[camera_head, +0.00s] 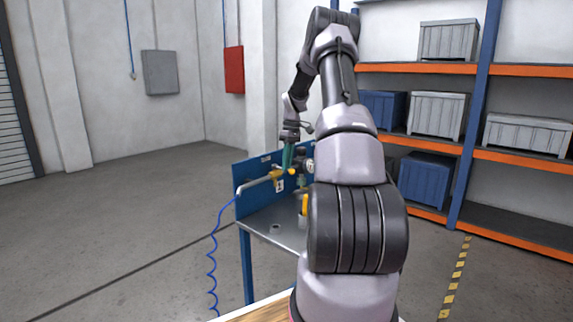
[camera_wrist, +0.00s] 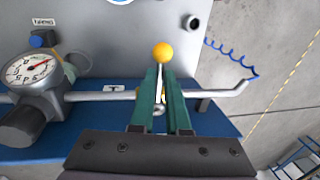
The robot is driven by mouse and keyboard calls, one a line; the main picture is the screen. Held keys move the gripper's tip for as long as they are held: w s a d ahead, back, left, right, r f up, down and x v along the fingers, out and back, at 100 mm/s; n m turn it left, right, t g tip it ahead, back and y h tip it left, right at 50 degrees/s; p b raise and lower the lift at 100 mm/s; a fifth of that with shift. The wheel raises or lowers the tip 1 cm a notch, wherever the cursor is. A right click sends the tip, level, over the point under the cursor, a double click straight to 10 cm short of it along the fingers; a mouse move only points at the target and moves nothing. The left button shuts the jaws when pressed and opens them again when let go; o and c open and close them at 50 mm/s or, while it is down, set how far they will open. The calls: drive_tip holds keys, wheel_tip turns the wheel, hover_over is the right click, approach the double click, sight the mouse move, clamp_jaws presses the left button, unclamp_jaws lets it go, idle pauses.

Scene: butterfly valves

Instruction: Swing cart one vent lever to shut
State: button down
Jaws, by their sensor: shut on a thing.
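The cart (camera_head: 276,237) has a blue back panel with a grey pipe (camera_wrist: 100,95) along it. The vent lever (camera_wrist: 160,74) is a thin metal lever with a yellow ball knob (camera_wrist: 162,52). In the wrist view it stands crosswise to the pipe. My gripper (camera_wrist: 160,82) has its green fingers shut on the lever below the knob, one on each side. The lever's pivot is partly hidden between the fingers. In the head view my gripper (camera_head: 289,158) is at the panel, beside a yellow fitting (camera_head: 277,175) on the pipe.
A pressure gauge (camera_wrist: 27,73) and a blue knob (camera_wrist: 42,40) sit left of the lever in the wrist view. Shelves with crates (camera_head: 437,115) stand at right. The floor at left is clear.

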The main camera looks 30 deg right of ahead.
drive_tip(key=shift+d, duration=0.1)
drive_tip(key=c, duration=0.9)
unclamp_jaws()
drive_tip(key=r, duration=0.3)
drive_tip(key=d+r, duration=0.1)
drive_tip(key=r, duration=0.3)
drive_tip(key=d+r, duration=0.1)
drive_tip(key=r, duration=0.2)
drive_tip(key=shift+w+r, duration=0.3)
drive_tip(key=shift+w, duration=0.1)
